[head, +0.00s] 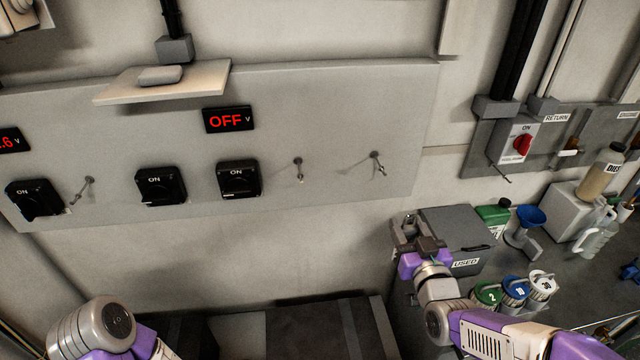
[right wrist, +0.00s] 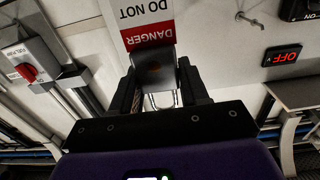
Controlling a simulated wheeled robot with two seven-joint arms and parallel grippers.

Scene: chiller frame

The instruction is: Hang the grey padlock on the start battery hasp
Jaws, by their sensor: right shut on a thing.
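My right gripper (head: 422,243) is in front of the grey box at the lower right in the head view. In the right wrist view my right gripper (right wrist: 160,82) is shut on the padlock (right wrist: 153,70), a dark body with a pale metal shackle between the fingers. A red and white danger tag (right wrist: 146,22) shows just beyond it. Several black ON switches sit on the grey wall panel, among them one (head: 240,179) under the OFF display. No label tells which is the start battery hasp. My left arm shows at the lower left; its gripper is out of view.
Metal pegs (head: 298,168) (head: 377,163) stick out of the panel (head: 330,110). A small shelf (head: 165,82) juts out above. The grey box (head: 455,228) marked USED, colored caps (head: 514,288) and bottles crowd the right bench. The space before the panel is clear.

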